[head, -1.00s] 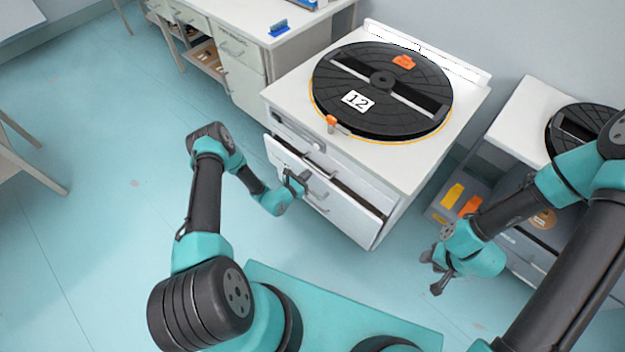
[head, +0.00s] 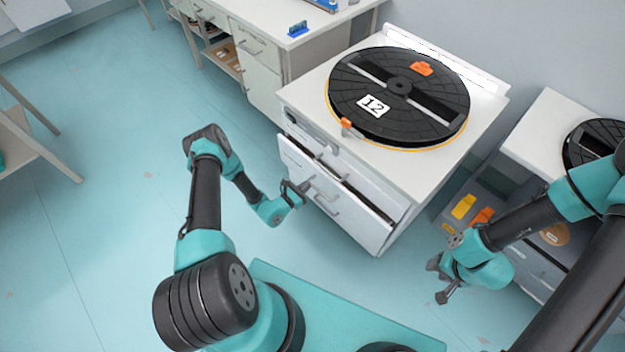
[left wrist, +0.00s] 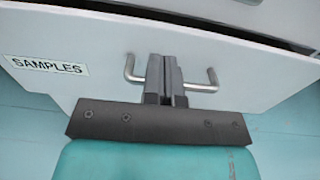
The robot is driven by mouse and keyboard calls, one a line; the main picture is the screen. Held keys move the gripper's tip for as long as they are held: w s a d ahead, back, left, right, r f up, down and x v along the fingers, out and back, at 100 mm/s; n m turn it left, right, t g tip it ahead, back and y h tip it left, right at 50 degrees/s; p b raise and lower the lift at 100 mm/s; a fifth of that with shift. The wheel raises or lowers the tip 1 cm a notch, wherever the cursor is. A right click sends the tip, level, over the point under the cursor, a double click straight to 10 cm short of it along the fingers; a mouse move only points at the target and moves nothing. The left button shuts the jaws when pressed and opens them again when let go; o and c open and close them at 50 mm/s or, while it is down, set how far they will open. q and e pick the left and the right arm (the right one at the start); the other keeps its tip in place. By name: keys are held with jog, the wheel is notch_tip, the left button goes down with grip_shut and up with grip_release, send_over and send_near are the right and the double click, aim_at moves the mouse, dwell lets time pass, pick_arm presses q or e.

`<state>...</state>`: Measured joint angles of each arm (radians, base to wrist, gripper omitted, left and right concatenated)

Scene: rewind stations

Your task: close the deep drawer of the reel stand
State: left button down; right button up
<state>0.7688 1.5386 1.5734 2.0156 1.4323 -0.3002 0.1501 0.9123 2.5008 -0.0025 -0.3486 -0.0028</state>
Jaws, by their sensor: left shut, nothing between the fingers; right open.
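The reel stand (head: 440,180) is a white cabinet with a black reel marked 12 on top. Its deep drawer (head: 350,222) is partly open, with a dark gap behind the top edge of its front. In the left wrist view the drawer front (left wrist: 235,85) has a SAMPLES label and a metal bar handle (left wrist: 205,87). My left gripper (head: 300,190) is shut and empty at the drawer front. Its fingers (left wrist: 165,75) cover the middle of the handle; whether they touch is unclear. My right gripper (head: 438,280) is open and empty, low to the right of the stand.
A white desk (head: 270,50) with drawers stands at the back left. A second stand (head: 535,130) with a black reel is at the right, with orange and yellow items on its shelf. A table (head: 35,140) is at the far left. The floor left of my left arm is clear.

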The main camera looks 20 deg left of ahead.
pick_arm(q)
jog(key=v, duration=0.7)
jog(key=shift+s, duration=0.2)
jog(key=c, duration=1.8)
grip_release()
jog(key=shift+a, duration=0.1)
